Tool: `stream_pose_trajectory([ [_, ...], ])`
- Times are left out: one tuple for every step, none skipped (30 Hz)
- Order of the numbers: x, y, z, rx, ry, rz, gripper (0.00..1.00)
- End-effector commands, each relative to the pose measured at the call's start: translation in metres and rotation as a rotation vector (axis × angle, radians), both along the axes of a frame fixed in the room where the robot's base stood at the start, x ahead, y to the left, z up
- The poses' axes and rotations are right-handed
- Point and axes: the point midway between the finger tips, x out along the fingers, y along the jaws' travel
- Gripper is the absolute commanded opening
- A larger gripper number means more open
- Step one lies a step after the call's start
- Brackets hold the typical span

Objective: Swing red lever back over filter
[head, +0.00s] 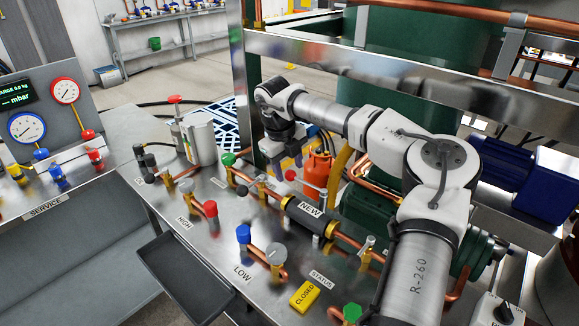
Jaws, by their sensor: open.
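The black filter (311,217) with a NEW label and brass ends lies in the copper line on the steel bench. A red-tipped lever (291,175) shows behind the filter's left end, with a thin pale bar running right from the red tip. My gripper (288,168) points down just behind and left of the red tip. It is open; its fingertips are small and partly lost among the fittings. I cannot tell whether it touches the lever.
An orange bottle (318,167) and yellow hose (340,172) stand close right of my gripper. A green-knobbed valve (228,159) is to its left. Blue (243,234) and red (210,208) capped fittings and a yellow CLOSED block (304,296) are in front. My arm hides the bench's right side.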

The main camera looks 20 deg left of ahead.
Motion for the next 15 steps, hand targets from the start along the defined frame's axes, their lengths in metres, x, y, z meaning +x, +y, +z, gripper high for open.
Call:
stream_pose_trajectory([
  [0.001,0.000,-0.005,0.001,0.002,0.000,0.50],
  [0.001,-0.001,-0.008,0.000,0.001,0.000,0.50],
  [0.002,-0.001,-0.011,-0.001,0.000,0.000,0.50],
  [0.002,-0.002,-0.013,-0.001,0.000,0.000,0.50],
  [0.003,-0.002,-0.015,-0.001,0.000,0.000,0.50],
  [0.003,-0.002,-0.017,0.000,0.000,0.000,0.50],
  [0.003,-0.002,-0.018,0.000,0.000,0.000,0.50],
  [0.003,-0.002,-0.018,0.001,0.000,0.000,0.50],
  [0.003,-0.002,-0.019,0.001,0.000,0.000,0.50],
  [0.003,-0.002,-0.019,0.001,0.000,0.000,0.50],
  [0.003,-0.002,-0.019,0.001,0.000,0.000,0.50],
  [0.003,-0.002,-0.019,0.001,0.000,0.000,0.50],
  [0.003,-0.002,-0.019,0.001,0.000,0.000,0.50],
  [0.003,-0.002,-0.019,0.001,0.000,0.000,0.50],
  [0.003,-0.002,-0.019,0.001,0.000,0.000,0.48],
])
